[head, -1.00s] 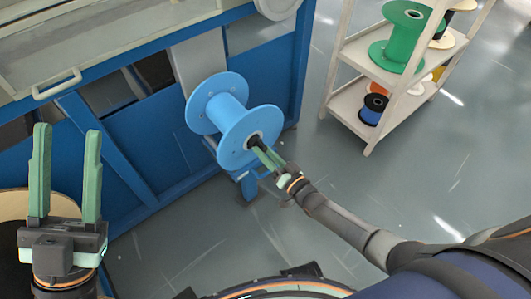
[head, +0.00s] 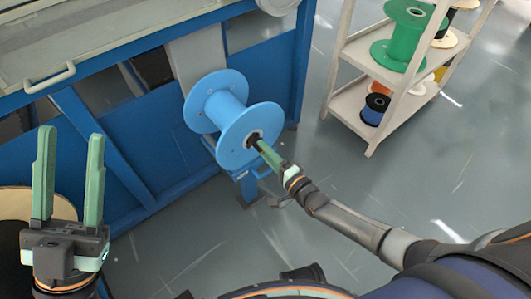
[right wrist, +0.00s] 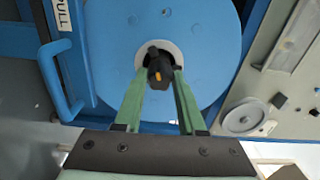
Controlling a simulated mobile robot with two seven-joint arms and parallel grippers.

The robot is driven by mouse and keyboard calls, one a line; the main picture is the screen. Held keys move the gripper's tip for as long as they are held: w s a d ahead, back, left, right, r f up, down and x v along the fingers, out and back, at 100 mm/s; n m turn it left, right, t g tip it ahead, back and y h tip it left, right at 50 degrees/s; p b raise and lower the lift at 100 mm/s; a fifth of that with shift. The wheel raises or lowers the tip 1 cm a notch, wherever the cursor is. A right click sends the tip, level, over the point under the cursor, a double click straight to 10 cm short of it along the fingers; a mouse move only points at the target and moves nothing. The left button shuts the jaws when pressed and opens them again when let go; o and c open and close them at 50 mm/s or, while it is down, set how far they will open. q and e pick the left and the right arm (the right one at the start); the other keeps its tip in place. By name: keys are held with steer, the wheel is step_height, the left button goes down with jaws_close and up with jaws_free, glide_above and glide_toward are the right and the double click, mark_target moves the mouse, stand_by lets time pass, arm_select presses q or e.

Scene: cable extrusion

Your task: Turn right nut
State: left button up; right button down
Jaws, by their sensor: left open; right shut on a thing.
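The right nut is a black knob with an orange mark (right wrist: 157,72) at the hub of a blue spool (head: 253,122). It shows in the middle of the right wrist view, with the spool's blue flange (right wrist: 205,30) behind it. My right gripper (head: 259,145) has its green fingers at the hub, one on each side of the nut, and is shut on it. In the head view the fingers and hub hide most of the nut. My left gripper (head: 71,140) is open and empty, pointing up at the left, well away from the spool.
A blue machine frame (head: 105,140) stands behind the spool. A shelf (head: 360,118) with a green spool (head: 405,35) and smaller spools stands at the right. Grey floor (head: 400,190) is clear between them. A blue handle (right wrist: 60,85) shows left of the nut in the wrist view.

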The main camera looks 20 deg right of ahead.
steer(key=shift+m+b, duration=2.35)
steer(key=shift+m, duration=2.65)
steer(key=c, duration=0.5)
jaws_free()
steer(key=p+v, duration=0.3)
steer(key=v, duration=0.9)
steer(key=shift+s, duration=0.25)
steer(key=shift+s+d, duration=0.1)
steer(key=shift+d, duration=0.05)
